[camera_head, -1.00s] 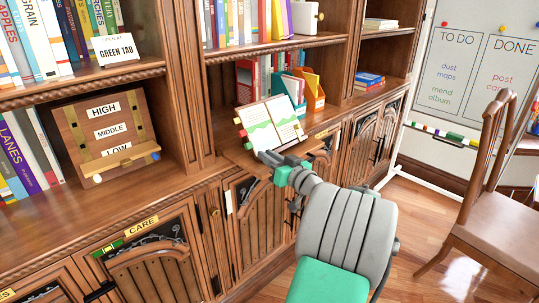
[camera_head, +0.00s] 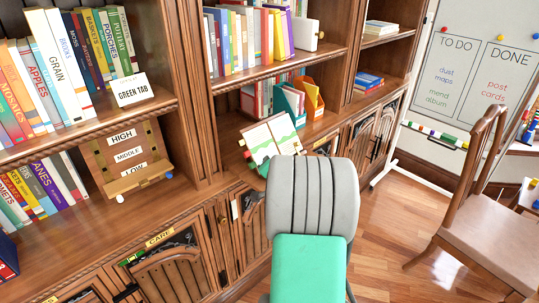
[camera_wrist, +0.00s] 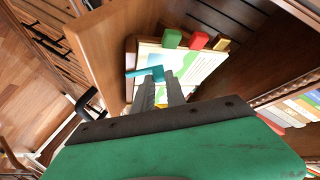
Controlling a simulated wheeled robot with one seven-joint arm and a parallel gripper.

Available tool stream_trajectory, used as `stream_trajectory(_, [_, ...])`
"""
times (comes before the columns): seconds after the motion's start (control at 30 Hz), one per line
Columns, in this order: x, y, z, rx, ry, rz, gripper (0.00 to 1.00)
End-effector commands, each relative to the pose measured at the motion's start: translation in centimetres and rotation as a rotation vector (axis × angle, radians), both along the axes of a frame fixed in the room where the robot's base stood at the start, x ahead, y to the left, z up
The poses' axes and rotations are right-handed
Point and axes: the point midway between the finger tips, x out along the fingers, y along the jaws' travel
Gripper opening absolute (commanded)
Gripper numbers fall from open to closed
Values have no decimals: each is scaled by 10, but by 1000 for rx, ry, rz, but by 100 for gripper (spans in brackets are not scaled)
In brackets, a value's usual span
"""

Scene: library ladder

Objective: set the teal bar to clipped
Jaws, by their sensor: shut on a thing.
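The teal bar (camera_wrist: 134,72) shows in the wrist view at the lower edge of an open book (camera_wrist: 200,68). My gripper (camera_wrist: 160,80) is shut on the bar, its two grey fingers reaching up to it over the pages. I cannot tell whether the bar lies across the page edge or apart from it. In the head view the open book (camera_head: 277,136) leans on its stand at the bookcase's ledge. There my grey and green arm hides the gripper and the bar.
Green (camera_wrist: 172,38), red (camera_wrist: 196,40) and yellow (camera_wrist: 221,43) tabs line the book stand's edge. A wooden HIGH/MIDDLE/LOW board (camera_head: 123,155) stands at the left. A chair (camera_head: 485,200) stands on the right, with open floor between it and the bookcase.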

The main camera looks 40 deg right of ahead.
Motion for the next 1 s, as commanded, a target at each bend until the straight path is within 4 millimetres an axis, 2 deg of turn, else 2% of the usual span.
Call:
stream_trajectory(0.03, [3, 0, 10, 30, 0, -19, 0])
stream_trajectory(0.5, [6, -15, 9, 300, 3, -208, 0])
stream_trajectory(1.0, [6, -19, 8, 365, 5, -253, 0])
